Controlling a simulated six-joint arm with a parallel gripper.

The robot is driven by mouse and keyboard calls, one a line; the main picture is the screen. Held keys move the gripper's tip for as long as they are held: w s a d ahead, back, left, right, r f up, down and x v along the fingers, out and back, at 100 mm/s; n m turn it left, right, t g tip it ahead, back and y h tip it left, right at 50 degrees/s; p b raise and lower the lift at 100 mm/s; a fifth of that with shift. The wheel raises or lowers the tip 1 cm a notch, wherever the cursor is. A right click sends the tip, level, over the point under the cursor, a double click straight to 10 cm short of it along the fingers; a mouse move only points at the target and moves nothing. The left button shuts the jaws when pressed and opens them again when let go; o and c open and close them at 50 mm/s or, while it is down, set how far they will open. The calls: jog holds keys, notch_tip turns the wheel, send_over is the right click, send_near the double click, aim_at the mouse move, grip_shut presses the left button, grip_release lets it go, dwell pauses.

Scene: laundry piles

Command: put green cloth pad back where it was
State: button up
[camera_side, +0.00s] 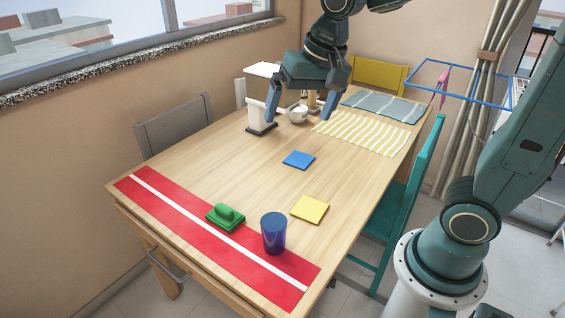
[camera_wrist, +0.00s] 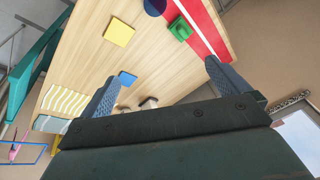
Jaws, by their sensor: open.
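A green cloth pad (camera_side: 225,222) lies on the red runner (camera_side: 165,203) near the table's front left, with a rounded green lump on top. It also shows in the wrist view (camera_wrist: 180,29) at the top, on the edge of the red runner. I cannot tell whether the lump is part of the pad. My gripper (camera_side: 300,110) is open above the far part of the table, well away from the green pad. Its two fingers show apart in the wrist view (camera_wrist: 161,76), with nothing between them.
A dark blue cup (camera_side: 273,234) stands right of the green pad. A yellow pad (camera_side: 310,209) and a blue pad (camera_side: 298,159) lie on bare wood. A striped cloth (camera_side: 363,134), a white cup (camera_side: 298,115) and a white container (camera_side: 259,117) are farther back. The table's middle is mostly clear.

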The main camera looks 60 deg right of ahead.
jog(key=s+n+t, duration=0.2)
jog(key=s+n, duration=0.4)
jog(key=s, duration=0.8)
jog(key=shift+s+d+f, duration=0.25)
jog(key=shift+d, duration=0.2)
